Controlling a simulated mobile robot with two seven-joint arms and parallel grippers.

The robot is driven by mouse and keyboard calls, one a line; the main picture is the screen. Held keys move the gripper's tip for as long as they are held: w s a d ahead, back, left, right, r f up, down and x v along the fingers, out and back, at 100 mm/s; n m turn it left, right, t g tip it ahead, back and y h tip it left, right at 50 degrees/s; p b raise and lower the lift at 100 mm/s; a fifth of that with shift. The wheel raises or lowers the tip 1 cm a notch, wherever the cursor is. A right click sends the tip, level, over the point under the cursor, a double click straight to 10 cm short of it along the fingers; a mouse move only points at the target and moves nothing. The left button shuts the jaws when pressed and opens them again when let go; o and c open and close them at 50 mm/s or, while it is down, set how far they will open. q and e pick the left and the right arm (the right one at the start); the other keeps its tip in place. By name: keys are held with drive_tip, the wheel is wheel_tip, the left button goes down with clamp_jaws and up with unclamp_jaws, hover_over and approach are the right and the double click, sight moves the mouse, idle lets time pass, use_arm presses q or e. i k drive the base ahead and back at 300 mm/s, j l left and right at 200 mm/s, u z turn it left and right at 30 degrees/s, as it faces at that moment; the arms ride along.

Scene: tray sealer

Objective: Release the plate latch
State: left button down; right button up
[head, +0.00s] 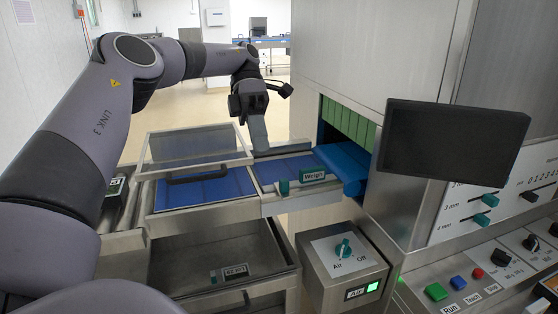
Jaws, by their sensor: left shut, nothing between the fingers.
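A small green tab (284,187) stands at the left of that label. It may be the plate latch, but I cannot tell for sure. My left gripper (257,135) reaches in from the left and points down near the back edge of the weigh plate. It is shut and holds nothing. Whether its fingertips touch anything is unclear. My right gripper is not in view.
A raised clear cover (195,147) stands over the left blue belt (200,193). A green strip curtain (347,124) hangs at the machine opening. A black screen (450,138) juts out at right. An air switch box (343,262) and an open metal drawer (213,262) are in front.

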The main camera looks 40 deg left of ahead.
sight(282, 187)
drive_tip(key=i+j, duration=0.35)
drive_tip(key=j, duration=0.15)
drive_tip(key=i+j, duration=0.35)
drive_tip(key=j, duration=0.15)
